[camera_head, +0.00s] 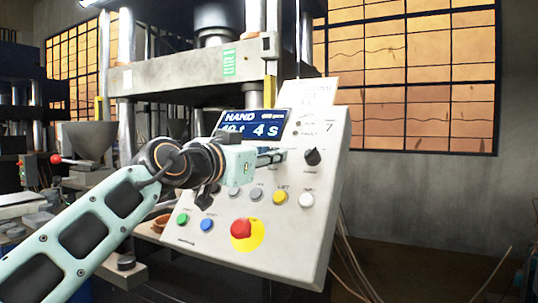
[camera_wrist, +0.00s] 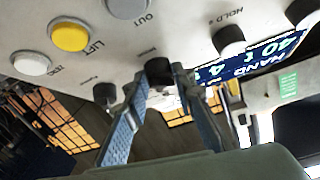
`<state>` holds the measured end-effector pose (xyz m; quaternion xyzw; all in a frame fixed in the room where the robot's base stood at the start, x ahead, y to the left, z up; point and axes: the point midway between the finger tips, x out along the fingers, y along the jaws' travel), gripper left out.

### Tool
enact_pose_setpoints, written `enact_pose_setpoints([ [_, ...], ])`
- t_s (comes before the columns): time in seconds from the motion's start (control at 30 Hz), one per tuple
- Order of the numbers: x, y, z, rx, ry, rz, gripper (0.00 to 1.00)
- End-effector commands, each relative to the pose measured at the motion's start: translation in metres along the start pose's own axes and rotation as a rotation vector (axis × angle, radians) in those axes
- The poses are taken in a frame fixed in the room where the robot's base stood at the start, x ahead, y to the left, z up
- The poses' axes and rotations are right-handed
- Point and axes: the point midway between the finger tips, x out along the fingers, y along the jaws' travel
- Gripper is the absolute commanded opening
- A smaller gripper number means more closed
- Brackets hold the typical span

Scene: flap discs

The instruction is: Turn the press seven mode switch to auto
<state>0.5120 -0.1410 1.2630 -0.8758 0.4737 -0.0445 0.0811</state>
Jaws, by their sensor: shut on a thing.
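The pale control panel (camera_head: 290,225) carries a screen (camera_head: 252,124) reading HAND, 40 t and 4 s, and a 7 is printed at its upper right. The mode switch, a small black knob (camera_wrist: 158,70), shows between my fingertips in the wrist view; its label is too blurred to read surely. My gripper (camera_head: 281,155) reaches the panel from the left, just below the screen, and hides the switch in the head view. In the wrist view my gripper (camera_wrist: 161,78) is shut on the knob, one blue finger on each side. The pointer's direction cannot be made out.
A black knob (camera_head: 312,157) sits right of my fingertips, and the hold knob (camera_wrist: 230,40) shows in the wrist view. Below are a yellow lift button (camera_head: 279,196), a white button (camera_head: 306,200) and a red emergency stop (camera_head: 241,229). The press stands behind.

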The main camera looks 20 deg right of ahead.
Motion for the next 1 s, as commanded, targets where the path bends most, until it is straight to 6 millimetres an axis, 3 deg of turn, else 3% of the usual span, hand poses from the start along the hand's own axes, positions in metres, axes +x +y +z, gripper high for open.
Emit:
enact_pose_setpoints([
  [0.37, 0.0005, -0.0009, -0.0008, 0.067, 0.007, 0.061, 0.0],
  [1.0, 0.0022, -0.009, -0.0053, 0.449, 0.033, 0.384, 0.0],
])
